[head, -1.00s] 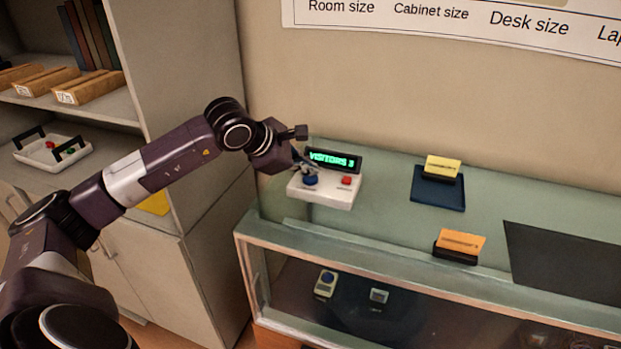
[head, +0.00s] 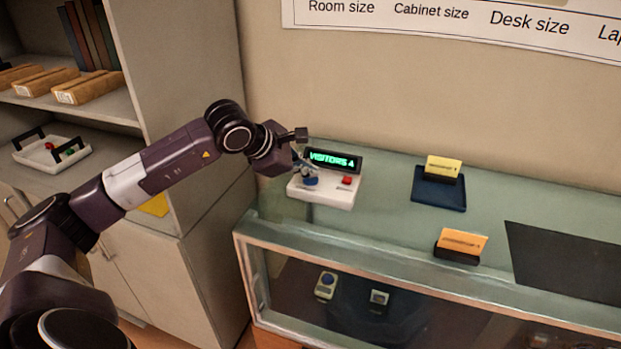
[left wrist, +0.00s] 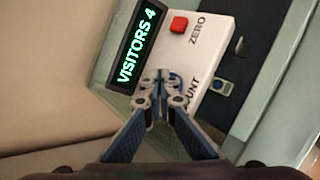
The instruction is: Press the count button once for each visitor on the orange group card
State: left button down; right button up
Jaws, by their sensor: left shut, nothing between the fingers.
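The white counter box (head: 328,195) stands at the left end of the glass counter. Its display (head: 333,160) reads "VISITORS 4" in green, also in the left wrist view (left wrist: 138,45). The blue count button (head: 310,180) is at the box's left; the red ZERO button (head: 347,181) is at its right. My left gripper (head: 308,172) is shut and empty, its tips at the blue button, which they partly cover in the left wrist view (left wrist: 176,80). I cannot tell whether they touch it. The orange group card (head: 463,241) stands in a dark holder; its print is too small to read.
A yellow card (head: 443,166) stands on a dark blue tray (head: 439,197) behind the orange card. A dark mat (head: 570,262) lies at the right. Small devices (head: 326,286) sit inside the glass case. Shelves with a white tray (head: 75,160) stand at the left.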

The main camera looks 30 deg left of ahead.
aim_at(309, 180)
pick_arm(q)
jog(key=shift+f, duration=0.2)
jog(key=shift+r, duration=0.1)
jog(key=shift+r+p, duration=0.35)
jog(key=shift+r, duration=0.5)
jog(key=shift+r+p, duration=1.65)
jog(key=shift+r, duration=0.9)
jog(key=shift+f, duration=0.1)
